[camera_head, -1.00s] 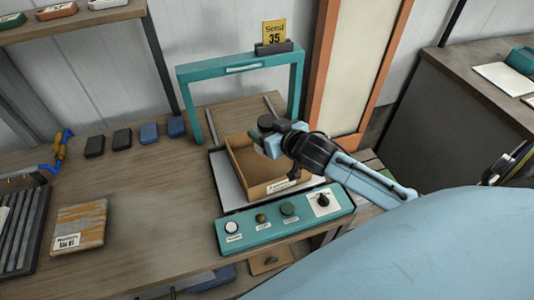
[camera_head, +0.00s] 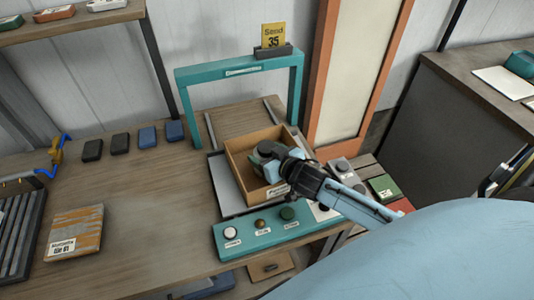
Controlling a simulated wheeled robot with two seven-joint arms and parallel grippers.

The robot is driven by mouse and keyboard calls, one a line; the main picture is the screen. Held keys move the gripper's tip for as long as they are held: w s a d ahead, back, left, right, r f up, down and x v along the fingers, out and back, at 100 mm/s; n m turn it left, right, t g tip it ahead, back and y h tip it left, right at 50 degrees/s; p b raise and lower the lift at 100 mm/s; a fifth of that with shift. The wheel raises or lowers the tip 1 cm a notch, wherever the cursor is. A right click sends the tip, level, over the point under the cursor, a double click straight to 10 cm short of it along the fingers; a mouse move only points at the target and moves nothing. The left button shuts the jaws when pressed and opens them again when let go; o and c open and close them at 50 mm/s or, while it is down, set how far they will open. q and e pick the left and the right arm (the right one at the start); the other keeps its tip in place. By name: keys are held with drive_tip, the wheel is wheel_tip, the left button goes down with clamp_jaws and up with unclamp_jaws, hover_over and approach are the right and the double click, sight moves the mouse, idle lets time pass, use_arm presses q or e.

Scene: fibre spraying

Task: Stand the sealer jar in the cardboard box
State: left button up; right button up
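The cardboard box (camera_head: 237,172) stands open-topped on a grey plate, behind the teal control panel. My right gripper (camera_head: 266,161) reaches into the box from the right, its fingers below the rim level of the back wall. A small jar with a dark round lid (camera_head: 266,147), which I take as the sealer jar, is between its fingers and looks upright. The fingers and arm hide most of the jar and the box's front right corner. I cannot tell whether the jar's base touches the box floor. My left gripper is not in view.
A teal frame (camera_head: 235,71) with a yellow "Send 35" sign (camera_head: 273,36) arches behind the box. The teal panel (camera_head: 275,230) with knobs lies in front. Several dark and blue blocks and an orange-grey block (camera_head: 75,232) lie left; the bench between is clear.

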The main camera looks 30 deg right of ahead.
drive_tip(key=o, duration=0.4)
drive_tip(key=shift+r, duration=0.2)
drive_tip(key=shift+s, duration=0.45)
drive_tip(key=v, duration=1.1)
drive_tip(key=shift+r+p, duration=0.2)
drive_tip(key=shift+p, duration=0.25)
drive_tip(key=shift+d, duration=0.1)
